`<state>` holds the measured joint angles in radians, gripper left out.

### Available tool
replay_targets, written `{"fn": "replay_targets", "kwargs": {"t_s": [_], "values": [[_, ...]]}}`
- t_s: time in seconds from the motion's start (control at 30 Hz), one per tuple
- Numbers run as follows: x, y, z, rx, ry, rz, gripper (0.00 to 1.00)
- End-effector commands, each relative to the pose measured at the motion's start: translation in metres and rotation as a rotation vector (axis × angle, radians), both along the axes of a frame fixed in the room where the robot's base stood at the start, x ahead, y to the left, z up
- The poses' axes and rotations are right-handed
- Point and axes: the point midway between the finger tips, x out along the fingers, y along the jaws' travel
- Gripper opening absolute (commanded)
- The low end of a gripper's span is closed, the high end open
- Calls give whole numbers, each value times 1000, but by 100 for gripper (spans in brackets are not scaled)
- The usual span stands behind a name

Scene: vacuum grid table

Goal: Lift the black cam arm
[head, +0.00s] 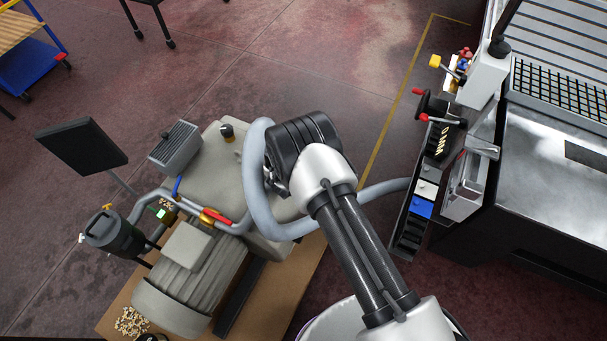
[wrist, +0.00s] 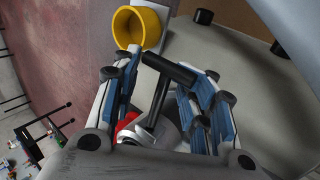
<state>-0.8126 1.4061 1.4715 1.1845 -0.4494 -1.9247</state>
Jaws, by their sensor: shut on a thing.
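In the wrist view the black cam arm (wrist: 158,97) is a short dark bar with a crosspiece at its top. It stands between the blue-padded fingers of my gripper (wrist: 170,72), which is shut on it. Its lower end runs down to a pale metal part with a red piece (wrist: 127,122) beside it, partly hidden by my gripper's body. In the head view my wrist and the grey hose cover most of my gripper, and I cannot make out the cam arm there.
A thick grey hose (head: 253,180) loops close around my wrist over the beige pump unit (head: 218,165). A yellow ring-shaped part (wrist: 138,28) lies just beyond the fingers in the wrist view. The grid table (head: 560,140) with its side tray stands at right. Open floor lies at the back.

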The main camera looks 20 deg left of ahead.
Motion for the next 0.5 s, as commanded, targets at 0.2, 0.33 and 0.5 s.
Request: {"fn": "replay_targets", "kwargs": {"t_s": [0.2,0.33,0.5], "values": [[-8,-2,-6,-4,18,3,45],[-6,-1,-5,-2,15,2,54],[-4,-1,-3,-1,10,1,65]]}}
